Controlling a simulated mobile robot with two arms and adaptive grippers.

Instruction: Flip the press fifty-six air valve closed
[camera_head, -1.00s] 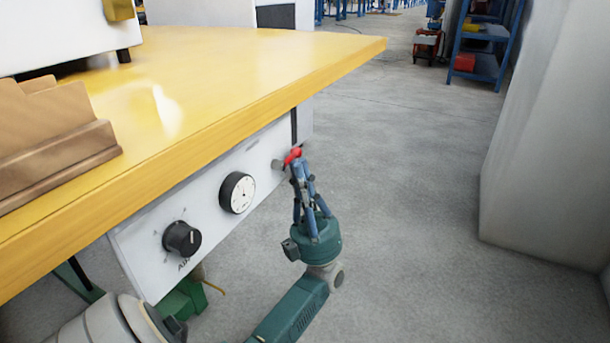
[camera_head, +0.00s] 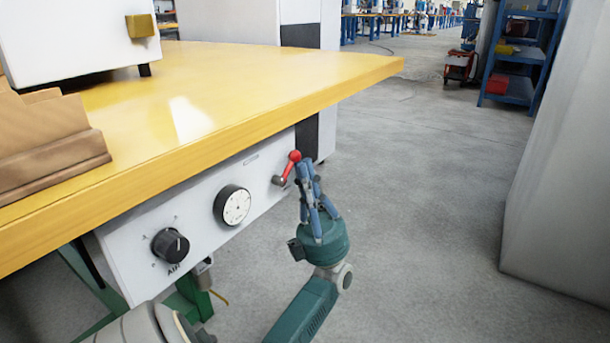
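The air valve is a small lever with a red ball end (camera_head: 294,156), on the right end of the white panel (camera_head: 205,225) under the yellow table. Its red handle slants up and to the right from a grey pivot (camera_head: 279,181). The fingertips look very close to the ball; contact cannot be told. The fingers overlap from this side, so their opening is unclear.
The panel also holds a round gauge (camera_head: 233,205) and a black knob (camera_head: 170,246) marked AIR. The yellow tabletop (camera_head: 240,85) overhangs the panel above the lever. A grey wall-like block (camera_head: 560,170) stands at right, with open floor (camera_head: 430,200) between.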

